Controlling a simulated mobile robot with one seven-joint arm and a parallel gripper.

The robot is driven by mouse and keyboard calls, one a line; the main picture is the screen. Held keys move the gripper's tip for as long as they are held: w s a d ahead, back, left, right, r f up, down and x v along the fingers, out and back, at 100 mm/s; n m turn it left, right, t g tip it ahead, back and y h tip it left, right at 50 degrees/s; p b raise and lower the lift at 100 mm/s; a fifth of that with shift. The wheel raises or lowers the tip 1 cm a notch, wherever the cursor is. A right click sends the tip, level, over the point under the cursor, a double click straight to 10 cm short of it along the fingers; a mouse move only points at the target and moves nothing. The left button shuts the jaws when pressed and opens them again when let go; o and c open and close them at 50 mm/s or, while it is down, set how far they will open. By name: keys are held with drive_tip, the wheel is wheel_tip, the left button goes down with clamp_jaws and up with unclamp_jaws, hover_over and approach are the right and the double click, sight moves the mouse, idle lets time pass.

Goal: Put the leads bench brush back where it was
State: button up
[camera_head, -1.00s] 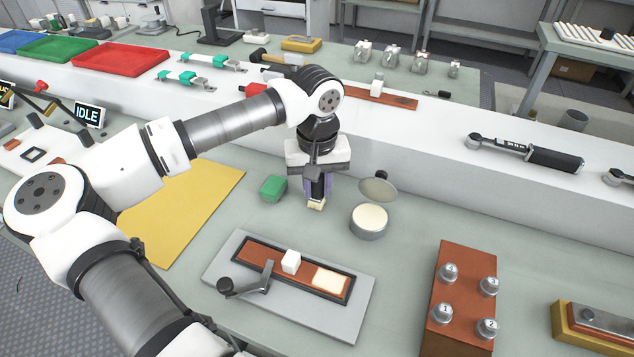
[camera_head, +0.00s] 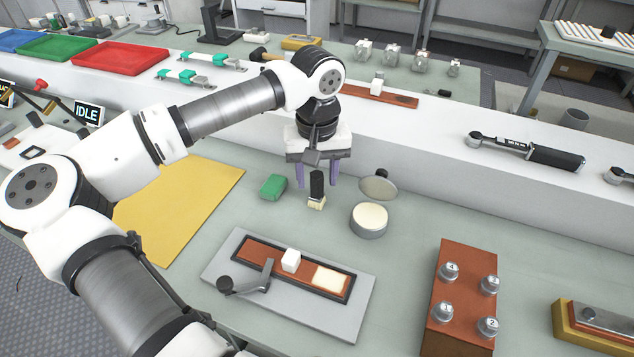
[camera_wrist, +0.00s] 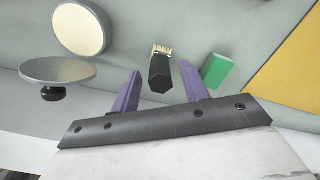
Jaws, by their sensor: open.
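The bench brush (camera_head: 317,188), with a black handle and pale bristles, stands upright on the grey-green bench, bristles down. It also shows in the wrist view (camera_wrist: 160,70), ahead of and between the fingers. My gripper (camera_head: 319,174) is open, its two purple fingers apart on either side of the brush handle and a little behind it. In the wrist view my gripper (camera_wrist: 160,92) holds nothing, and a gap shows between each finger and the handle.
A green block (camera_head: 273,187) stands just left of the brush. A round tin (camera_head: 369,221) with a pale top and a tilted disc-shaped lid (camera_head: 379,188) are to its right. A grey fixture plate (camera_head: 232,250) lies in front. A white raised ledge (camera_head: 430,150) runs behind.

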wheel_tip(320, 180, up, 10)
drive_tip(key=shift+f+b, duration=0.25)
drive_tip(key=shift+b, duration=0.15)
drive_tip(key=shift+s+d, duration=0.1)
drive_tip(key=shift+s, duration=0.05)
